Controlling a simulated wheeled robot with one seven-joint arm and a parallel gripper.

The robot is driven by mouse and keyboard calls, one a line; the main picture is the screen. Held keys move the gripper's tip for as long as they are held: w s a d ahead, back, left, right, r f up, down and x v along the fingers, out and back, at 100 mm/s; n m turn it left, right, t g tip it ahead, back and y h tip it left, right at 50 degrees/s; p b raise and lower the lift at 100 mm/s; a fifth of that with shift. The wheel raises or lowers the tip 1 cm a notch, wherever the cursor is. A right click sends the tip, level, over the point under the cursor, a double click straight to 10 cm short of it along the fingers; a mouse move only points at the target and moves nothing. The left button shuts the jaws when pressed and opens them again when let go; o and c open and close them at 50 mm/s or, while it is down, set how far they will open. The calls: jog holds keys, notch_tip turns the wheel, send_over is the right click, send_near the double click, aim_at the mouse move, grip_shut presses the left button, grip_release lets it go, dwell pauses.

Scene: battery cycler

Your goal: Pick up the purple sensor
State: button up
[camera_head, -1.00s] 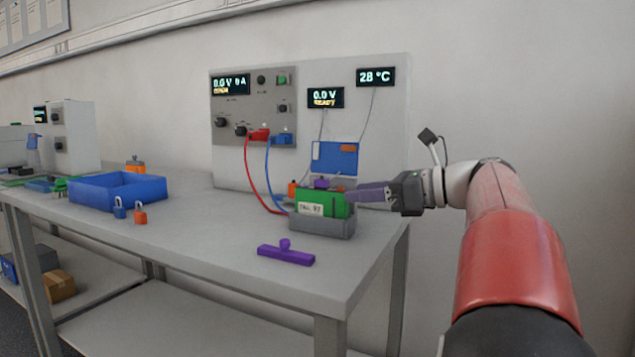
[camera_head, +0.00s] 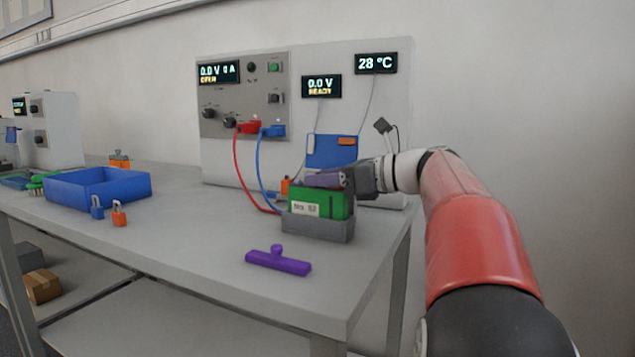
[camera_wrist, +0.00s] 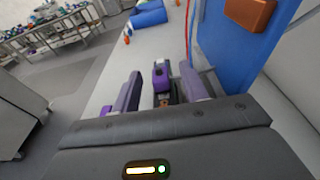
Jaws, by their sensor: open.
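A small purple block (camera_wrist: 161,76) shows in the wrist view between my two fingers, with gaps on both sides. It appears to sit on the green battery (camera_head: 322,203), and in the head view my fingers hide it. My gripper (camera_head: 320,180) is open just above the battery's top, coming from the right; its fingers are purple too. The battery, with a white label, stands in a grey holder (camera_head: 318,228). A purple bar with a knob (camera_head: 278,262) lies on the table in front. I cannot tell which purple piece is the sensor.
The cycler panel (camera_head: 243,95) stands behind, with red (camera_head: 249,127) and blue (camera_head: 273,131) plugs and cables running down near the battery. A blue tray (camera_head: 98,190) and two small padlocks, blue (camera_head: 97,208) and orange (camera_head: 119,214), are at left. The table's middle is clear.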

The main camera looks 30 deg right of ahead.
jog(key=shift+w+a, duration=0.1)
grip_shut()
dwell(0.4)
